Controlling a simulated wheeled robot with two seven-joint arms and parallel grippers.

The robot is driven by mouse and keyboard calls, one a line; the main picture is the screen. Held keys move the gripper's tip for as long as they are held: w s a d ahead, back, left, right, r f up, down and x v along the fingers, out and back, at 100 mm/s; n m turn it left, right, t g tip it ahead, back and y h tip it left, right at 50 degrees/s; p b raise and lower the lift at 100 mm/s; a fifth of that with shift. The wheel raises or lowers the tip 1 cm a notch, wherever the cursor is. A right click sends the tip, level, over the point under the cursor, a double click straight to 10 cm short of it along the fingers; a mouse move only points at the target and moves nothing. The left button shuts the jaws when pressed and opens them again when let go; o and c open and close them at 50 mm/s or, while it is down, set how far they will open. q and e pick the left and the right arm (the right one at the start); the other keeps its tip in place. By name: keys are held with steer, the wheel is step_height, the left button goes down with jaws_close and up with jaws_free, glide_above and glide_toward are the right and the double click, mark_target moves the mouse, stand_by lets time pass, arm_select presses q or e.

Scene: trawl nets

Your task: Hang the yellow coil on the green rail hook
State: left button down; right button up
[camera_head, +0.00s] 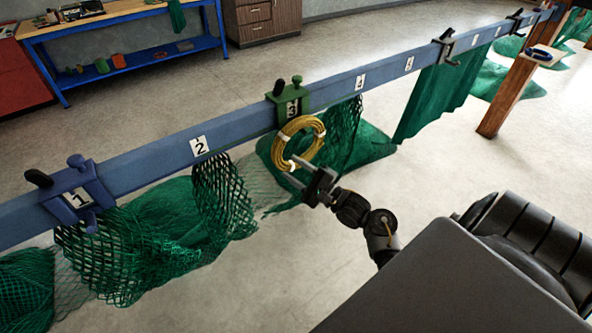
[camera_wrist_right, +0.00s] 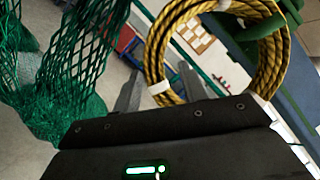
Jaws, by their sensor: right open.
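The yellow coil (camera_head: 311,151) is a rope ring with white ties. It hangs upright just below the green rail hook (camera_head: 290,100), which is clamped on the blue rail at label 3. In the right wrist view the coil (camera_wrist_right: 157,57) fills the upper right, and a green part of the hook (camera_wrist_right: 268,24) crosses its upper right, apparently through the ring. My right gripper (camera_head: 297,172) is open at the coil's lower edge. Its fingers in the wrist view (camera_wrist_right: 160,92) stand apart on either side of the coil's lower left rim. My left gripper is out of view.
The blue rail (camera_head: 240,131) runs diagonally across, with a blue clamp (camera_head: 77,196) at label 1 and dark clamps (camera_head: 446,48) farther right. Green nets (camera_head: 150,240) hang and lie below it. A wooden post (camera_head: 505,95) stands right. Floor in front is clear.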

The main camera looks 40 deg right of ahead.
steer(key=shift+f, duration=0.1)
steer(key=b+v, duration=0.2)
steer(key=v, duration=0.8)
steer(key=shift+s, duration=0.4)
steer(key=shift+d, duration=0.1)
